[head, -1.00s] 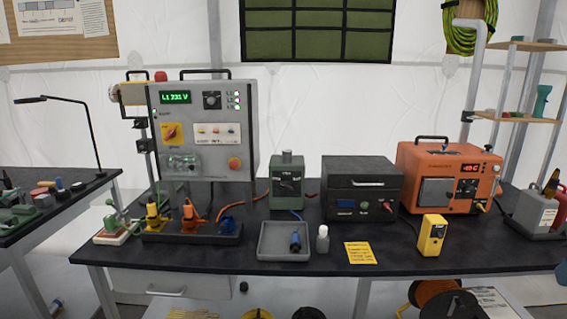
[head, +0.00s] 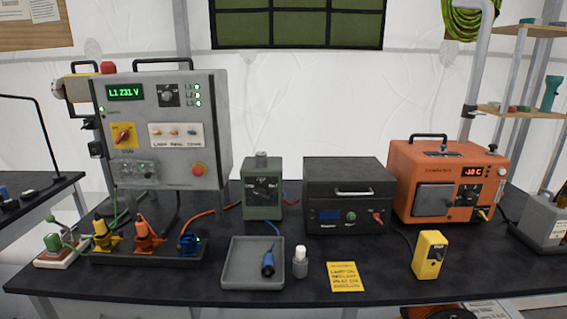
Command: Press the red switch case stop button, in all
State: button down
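The grey switch case (head: 205,110) stands at the left of the black bench. Its green display reads about "L1 231 V", and three green lamps are lit at its upper right. The round red stop button (head: 198,169) is on the lower right of its front panel, with a yellowish rim. A red rotary switch on a yellow plate (head: 123,136) sits at the panel's left. Nothing covers the stop button. My gripper is not in view.
Yellow, orange and blue plugs sit in a dark rack (head: 150,257) in front of the case. A grey tray (head: 240,283) holds a blue connector. A green box (head: 262,190), black box (head: 345,200) and orange unit (head: 440,180) stand to the right. A yellow note (head: 345,278) lies on the bench.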

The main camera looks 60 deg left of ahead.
aim_at(197, 171)
jog(key=u, duration=0.8)
jog(key=i, duration=0.1)
jog(key=z, duration=1.3)
jog(key=k, duration=1.6)
jog(key=u, duration=1.7)
jog(key=i, duration=0.15)
jog(key=u, duration=0.8)
